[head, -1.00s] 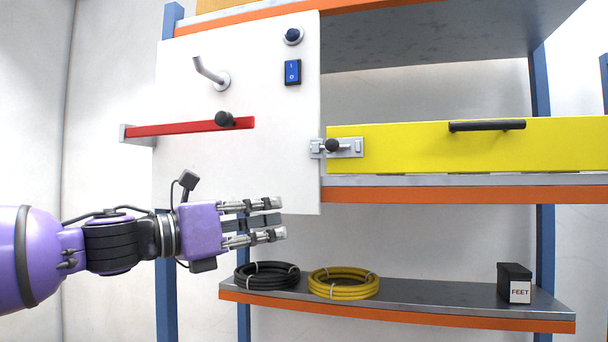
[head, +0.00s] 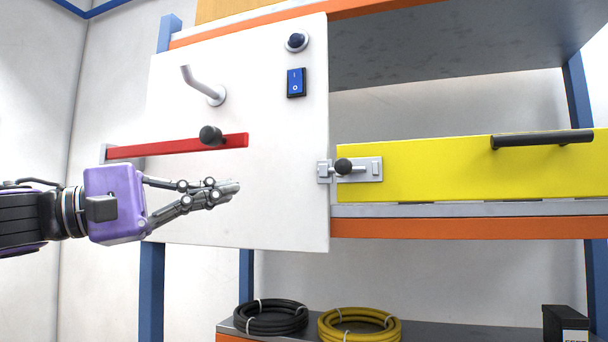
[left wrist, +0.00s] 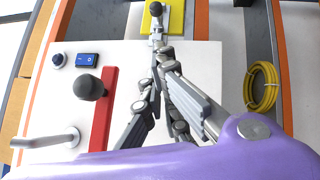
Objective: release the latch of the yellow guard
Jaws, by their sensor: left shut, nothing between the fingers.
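The yellow guard (head: 440,168) is a long box with a black bar handle (head: 541,139), on the shelf at the right of the head view. Its silver latch (head: 374,169) has a black knob (head: 343,166) and spans the edge between white panel and guard. In the left wrist view the latch knob (left wrist: 156,9) is at the top, beyond my fingertips. My left gripper (head: 234,187) is shut and empty, in front of the white panel, left of the latch and slightly lower, apart from it. It also shows in the left wrist view (left wrist: 160,58). My right gripper is out of view.
The white panel (head: 270,206) bears a red bar (head: 175,147) with a black knob, a grey bent lever (head: 202,87), a blue switch (head: 296,82) and a dark button (head: 297,41). Black (head: 270,319) and yellow hoses (head: 358,327) lie on the lower shelf.

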